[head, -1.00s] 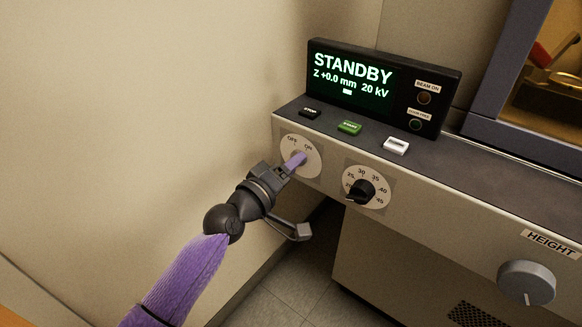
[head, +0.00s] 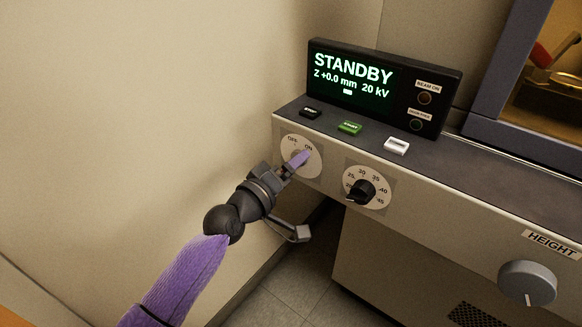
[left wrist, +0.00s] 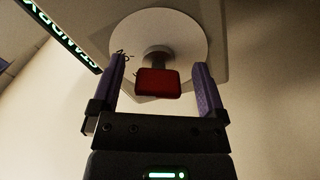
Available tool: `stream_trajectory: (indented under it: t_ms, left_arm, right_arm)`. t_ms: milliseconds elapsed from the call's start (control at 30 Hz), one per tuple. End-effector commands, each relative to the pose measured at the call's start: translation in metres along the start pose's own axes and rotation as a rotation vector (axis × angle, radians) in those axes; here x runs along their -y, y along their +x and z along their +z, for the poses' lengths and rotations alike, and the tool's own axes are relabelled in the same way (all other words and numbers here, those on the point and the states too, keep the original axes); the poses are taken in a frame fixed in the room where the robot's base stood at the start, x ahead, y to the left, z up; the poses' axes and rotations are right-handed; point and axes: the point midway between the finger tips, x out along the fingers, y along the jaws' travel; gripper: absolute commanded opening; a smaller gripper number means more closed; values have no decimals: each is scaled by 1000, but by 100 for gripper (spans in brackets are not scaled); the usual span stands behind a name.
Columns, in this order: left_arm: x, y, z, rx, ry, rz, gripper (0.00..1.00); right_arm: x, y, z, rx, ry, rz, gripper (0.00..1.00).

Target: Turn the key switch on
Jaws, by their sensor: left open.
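The key switch has a round pale plate (head: 311,168) marked OFF and ON at the left end of the console front. In the left wrist view, its red key (left wrist: 158,83) stands out on a grey shaft from the plate (left wrist: 186,40). My left gripper (head: 299,160) is at the plate and hides the key in the head view. In the left wrist view, the open fingers of the left gripper (left wrist: 159,66) stand on either side of the key, with visible gaps. My right gripper is not in view.
A display (head: 350,75) reads STANDBY. Black, green (head: 349,128) and white (head: 396,146) buttons sit on the console top. A black dial knob (head: 360,191) is right of the switch, and a grey HEIGHT knob (head: 527,283) is lower right. A bare wall (head: 130,110) stands close on the left.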

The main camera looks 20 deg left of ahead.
Motion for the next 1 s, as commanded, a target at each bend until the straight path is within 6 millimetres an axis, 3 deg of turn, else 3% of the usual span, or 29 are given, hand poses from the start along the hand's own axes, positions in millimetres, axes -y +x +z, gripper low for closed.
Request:
stream_trajectory:
  t_ms: [167, 500, 600, 1000]
  left_arm:
    - [-1, -6, -1, -1, 1, 0, 94]
    - [-1, -80, 0, 4, 2, -2, 94]
    - [0, -94, 0, 1, 3, -2, 94]
    - [0, -99, 0, 0, 0, 0, 94]
  right_arm:
    - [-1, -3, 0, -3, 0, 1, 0]
    - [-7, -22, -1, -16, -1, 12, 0]
    - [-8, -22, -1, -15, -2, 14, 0]
    - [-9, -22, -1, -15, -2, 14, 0]
